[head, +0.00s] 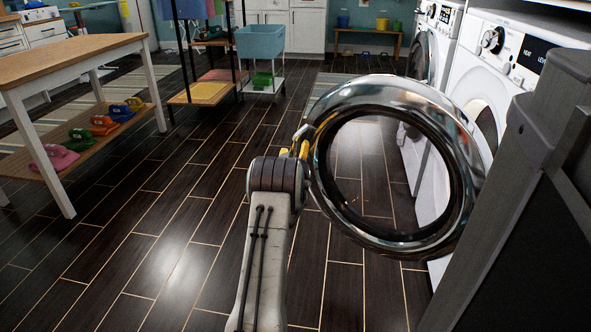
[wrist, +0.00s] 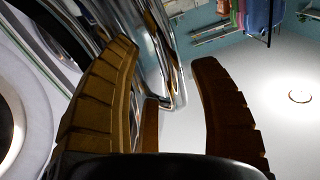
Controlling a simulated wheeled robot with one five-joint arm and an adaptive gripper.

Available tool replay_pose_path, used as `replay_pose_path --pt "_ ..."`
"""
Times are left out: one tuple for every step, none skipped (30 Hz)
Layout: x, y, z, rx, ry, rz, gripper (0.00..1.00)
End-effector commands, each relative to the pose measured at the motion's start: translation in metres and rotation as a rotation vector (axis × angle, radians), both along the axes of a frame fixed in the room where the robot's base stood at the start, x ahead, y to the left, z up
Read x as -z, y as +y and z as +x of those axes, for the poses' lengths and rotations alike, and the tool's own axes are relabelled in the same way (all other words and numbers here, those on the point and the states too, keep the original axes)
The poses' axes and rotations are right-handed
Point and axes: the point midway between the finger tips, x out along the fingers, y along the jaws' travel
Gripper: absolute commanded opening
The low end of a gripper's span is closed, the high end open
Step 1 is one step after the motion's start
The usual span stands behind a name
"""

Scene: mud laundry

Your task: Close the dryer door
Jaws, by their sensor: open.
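The dryer door (head: 345,92) is a round chrome ring with a glass centre. It stands open in the head view, swung out from the white dryer (head: 477,100) at the right. My gripper (head: 303,143), with yellow fingers, is at the door's left rim. In the wrist view my gripper (wrist: 165,55) is open. The door's chrome edge (wrist: 160,50) shows beside the left finger and in the gap between the fingers. I cannot tell whether a finger touches it. Part of the dryer's opening is hidden behind the door.
A second white machine (head: 432,40) stands behind the dryer. A blue tub (head: 260,42) on a stand is at the back. The dark plank floor (head: 165,215) left of my arm is clear.

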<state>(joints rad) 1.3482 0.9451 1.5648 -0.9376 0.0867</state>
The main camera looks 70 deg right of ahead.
Motion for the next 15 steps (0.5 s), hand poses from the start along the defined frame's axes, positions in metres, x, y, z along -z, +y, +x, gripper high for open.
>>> replay_pose_path --pt "0.0 0.007 -0.002 0.001 0.0 0.002 0.56" --pt "0.0 0.01 -0.003 0.001 0.0 0.002 0.56" --pt "0.0 0.016 -0.004 0.001 0.0 0.001 0.56" --pt "0.001 0.02 -0.005 0.001 0.001 0.003 0.56" --pt "0.0 0.024 -0.006 0.001 0.0 0.002 0.56" --pt "0.0 0.029 -0.007 0.001 0.0 0.002 0.56" --pt "0.001 0.033 -0.008 0.002 0.001 0.003 0.56" --pt "0.001 0.037 -0.009 0.002 0.001 0.003 0.56" --pt "0.0 0.042 -0.011 0.002 0.0 0.002 0.56" --pt "0.0 0.046 -0.012 0.002 0.0 0.002 0.56" --pt "0.001 0.049 -0.013 0.002 0.001 0.003 0.56" --pt "0.001 0.054 -0.014 0.002 0.0 0.002 0.56" --pt "0.001 0.058 -0.015 0.003 0.001 0.004 0.56" --pt "0.001 0.061 -0.015 0.003 0.001 0.003 0.56" --pt "0.0 0.065 -0.016 0.003 0.001 0.002 0.56"
